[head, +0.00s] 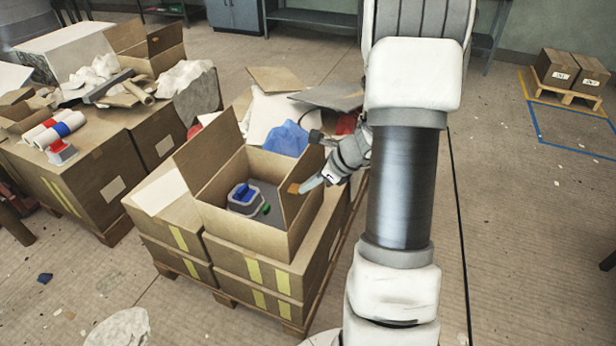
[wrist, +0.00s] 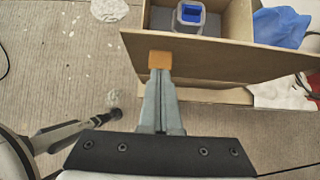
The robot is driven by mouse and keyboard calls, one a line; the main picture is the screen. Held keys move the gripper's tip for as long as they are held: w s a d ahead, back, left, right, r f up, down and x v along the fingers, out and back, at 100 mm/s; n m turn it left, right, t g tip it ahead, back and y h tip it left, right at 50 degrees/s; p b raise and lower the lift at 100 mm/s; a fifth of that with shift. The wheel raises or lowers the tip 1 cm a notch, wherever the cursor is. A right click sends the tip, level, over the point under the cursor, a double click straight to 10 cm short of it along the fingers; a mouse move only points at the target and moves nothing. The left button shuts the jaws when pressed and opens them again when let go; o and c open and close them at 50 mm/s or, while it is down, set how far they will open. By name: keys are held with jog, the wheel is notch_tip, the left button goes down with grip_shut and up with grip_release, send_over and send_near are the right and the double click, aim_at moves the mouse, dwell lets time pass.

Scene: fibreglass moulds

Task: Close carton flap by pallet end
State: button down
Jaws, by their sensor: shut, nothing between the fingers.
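An open brown carton (head: 240,235) stands on top of the stacked boxes on the pallet (head: 292,328). Its right flap (head: 299,203) stands up and bears a small orange patch (head: 294,188). The left flap (head: 207,150) is also raised. In the wrist view the flap (wrist: 225,60) crosses the top, with the orange patch (wrist: 160,58) near its left end. My gripper (head: 304,187) is shut and empty on the flap's outer side. In the wrist view its fingertips (wrist: 160,74) are at the patch's lower edge; I cannot tell whether they touch.
A grey and blue item (head: 244,198) lies inside the carton. Blue cloth (head: 286,139) and scrap sheets lie behind it. Cluttered boxes (head: 95,185) stand at left. The floor (head: 530,235) at right is mostly clear, with a small loaded pallet (head: 567,96) farther back.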

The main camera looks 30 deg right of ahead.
aim_at(288, 179)
jog(key=w+a+g+p, duration=0.1)
jog(key=p, duration=0.2)
jog(key=w+a+r+h+p, duration=0.1)
jog(key=p, duration=0.2)
jog(key=shift+w+r+g, duration=0.1)
jog(key=shift+r+g, duration=0.15)
jog(key=shift+g, duration=0.15)
jog(key=w+a+g+h+p, duration=0.1)
jog(key=p, duration=0.4)
jog(key=shift+w, duration=0.3)
jog(key=w+a+f+g+h+b, duration=0.3)
jog(key=w+a+f+g, duration=0.1)
jog(key=w+a+f, duration=0.4)
notch_tip(288, 179, down, 3)
jog(key=shift+w+r+h, duration=0.1)
jog(key=shift+w+h, duration=0.2)
jog(key=shift+w, duration=0.95)
jog(key=shift+r, duration=0.15)
